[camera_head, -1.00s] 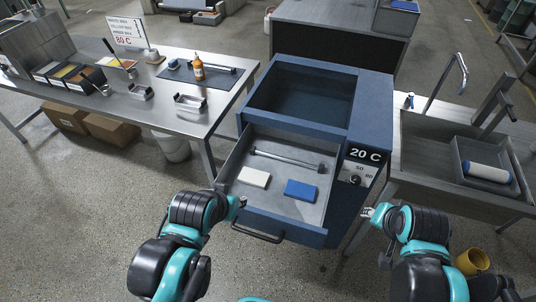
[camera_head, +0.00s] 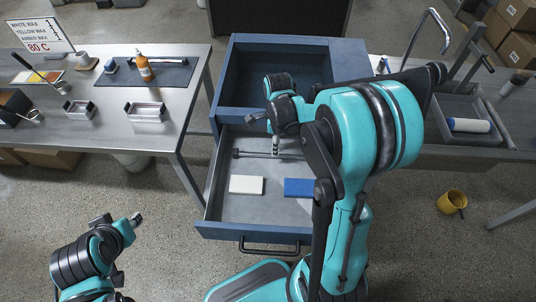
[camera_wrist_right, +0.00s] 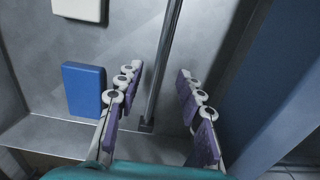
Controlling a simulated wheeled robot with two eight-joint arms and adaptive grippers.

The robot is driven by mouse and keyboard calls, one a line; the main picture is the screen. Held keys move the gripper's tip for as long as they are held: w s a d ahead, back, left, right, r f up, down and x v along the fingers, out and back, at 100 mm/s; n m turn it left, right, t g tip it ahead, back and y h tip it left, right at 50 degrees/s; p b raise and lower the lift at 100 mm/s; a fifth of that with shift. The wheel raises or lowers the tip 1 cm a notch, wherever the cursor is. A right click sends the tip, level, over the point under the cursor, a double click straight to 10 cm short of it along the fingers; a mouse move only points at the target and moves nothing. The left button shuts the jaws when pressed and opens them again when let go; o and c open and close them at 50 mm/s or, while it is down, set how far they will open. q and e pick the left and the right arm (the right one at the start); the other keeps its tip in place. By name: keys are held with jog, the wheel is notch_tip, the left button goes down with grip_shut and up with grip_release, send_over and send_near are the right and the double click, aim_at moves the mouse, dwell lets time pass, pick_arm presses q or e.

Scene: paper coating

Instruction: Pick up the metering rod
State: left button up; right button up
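A thin metal rod (camera_head: 253,154) with a dark end lies across the open drawer (camera_head: 225,210) of the blue cabinet. My right gripper (camera_head: 275,146) is over the drawer at the rod and hides part of it. In the right wrist view the rod (camera_wrist_right: 167,62) runs between the two spread fingers of this gripper (camera_wrist_right: 158,98), with a gap on each side. A similar rod (camera_head: 400,66) is not clearly told on the right; another rod lies at the dark mat (camera_head: 160,75) on the left table. My left gripper (camera_head: 137,218) is away at lower left; its finger opening is unclear.
A white block (camera_head: 246,185) and a blue block (camera_head: 299,187) lie in the drawer in front of the rod. The drawer walls and cabinet edge are close to the right gripper. The left table holds an orange bottle (camera_head: 143,66) and metal trays (camera_head: 146,111).

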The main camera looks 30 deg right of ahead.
notch_tip(320, 180, down, 5)
jog(key=shift+r+b, duration=0.1)
jog(key=shift+b, duration=1.05)
jog(key=shift+w+f, duration=0.1)
jog(key=shift+f, duration=0.3)
jog(key=shift+r, duration=0.1)
jog(key=shift+c, duration=0.9)
grip_shut()
